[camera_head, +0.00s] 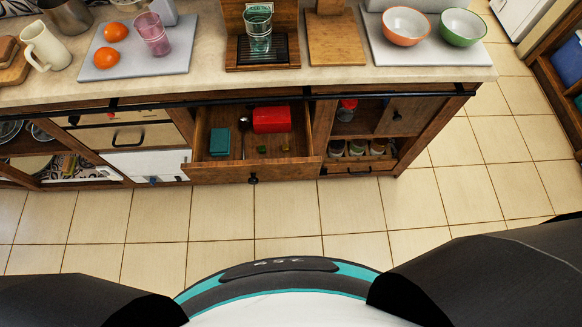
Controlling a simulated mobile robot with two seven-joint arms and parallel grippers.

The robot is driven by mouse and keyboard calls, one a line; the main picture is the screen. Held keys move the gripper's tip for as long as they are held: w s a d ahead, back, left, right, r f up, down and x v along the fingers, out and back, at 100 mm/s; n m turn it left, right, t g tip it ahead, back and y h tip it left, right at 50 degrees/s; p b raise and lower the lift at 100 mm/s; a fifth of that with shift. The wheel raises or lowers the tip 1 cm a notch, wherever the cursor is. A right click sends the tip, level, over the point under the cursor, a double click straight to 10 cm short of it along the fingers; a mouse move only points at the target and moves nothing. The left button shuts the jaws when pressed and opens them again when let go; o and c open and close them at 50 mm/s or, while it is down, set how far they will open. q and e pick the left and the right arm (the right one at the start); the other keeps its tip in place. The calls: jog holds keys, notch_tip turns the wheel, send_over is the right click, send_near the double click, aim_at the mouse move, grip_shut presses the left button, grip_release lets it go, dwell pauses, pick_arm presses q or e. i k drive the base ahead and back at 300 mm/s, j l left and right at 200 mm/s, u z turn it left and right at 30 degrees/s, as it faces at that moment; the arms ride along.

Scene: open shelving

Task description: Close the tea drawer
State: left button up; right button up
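The tea drawer (215,172) is a wooden drawer pulled out from the cabinet below the counter, with a dark round knob (253,178) on its front. Inside it lie a red box (271,119), a teal box (219,141), a spoon-like utensil (243,136) and small green and yellow pieces. My two dark arms show at the lower left and lower right corners, well apart from the drawer. Neither gripper is in view.
The counter (345,76) above holds a board with oranges and a pink glass, a green glass (259,30) and two bowls (405,26). A spice shelf (357,146) is right of the drawer. Tiled floor (290,217) in front is clear.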

aim_at(299, 162)
jog(key=j+z, duration=0.25)
jog(key=z, duration=0.2)
jog(key=j+z, duration=0.6)
jog(key=z, duration=0.25)
jog(key=j+z, duration=0.25)
jog(key=z, duration=0.15)
jog(key=k+j+z, duration=0.1)
jog(key=k+j, duration=0.2)
jog(key=j, duration=0.2)
jog(key=k+j+z, duration=0.15)
jog(key=k+j, duration=0.15)
jog(key=j, duration=0.2)
